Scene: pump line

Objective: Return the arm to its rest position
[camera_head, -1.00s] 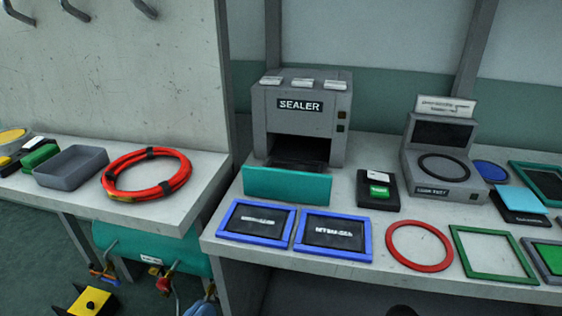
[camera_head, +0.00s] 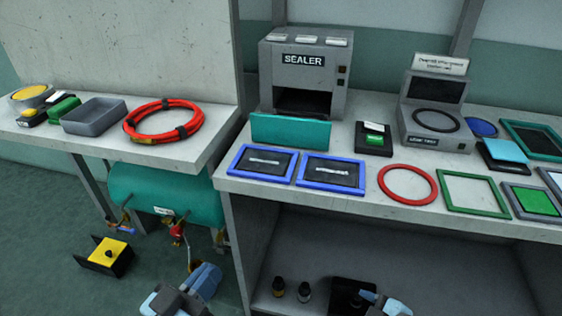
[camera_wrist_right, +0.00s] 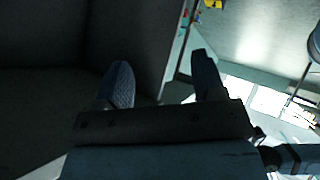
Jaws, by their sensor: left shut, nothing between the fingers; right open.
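My left gripper (camera_head: 186,290) is low at the bottom of the head view, below the bench edge and in front of the teal tank. It is shut with nothing seen in it, and the frame edge cuts off its arm. My right gripper (camera_wrist_right: 162,82) shows in the right wrist view with its two dark fingers apart and nothing between them. In the head view, a part of what looks like my right arm shows at the bottom edge, in front of the lower shelf. Neither gripper touches anything on the bench tops.
The right bench holds the sealer (camera_head: 302,75), a leak-test unit (camera_head: 437,115), blue frames (camera_head: 262,165), a red ring (camera_head: 407,184) and a green frame (camera_head: 472,193). The left bench holds a red hose coil (camera_head: 165,120) and grey tray (camera_head: 94,117). A teal tank (camera_head: 150,190) hangs below.

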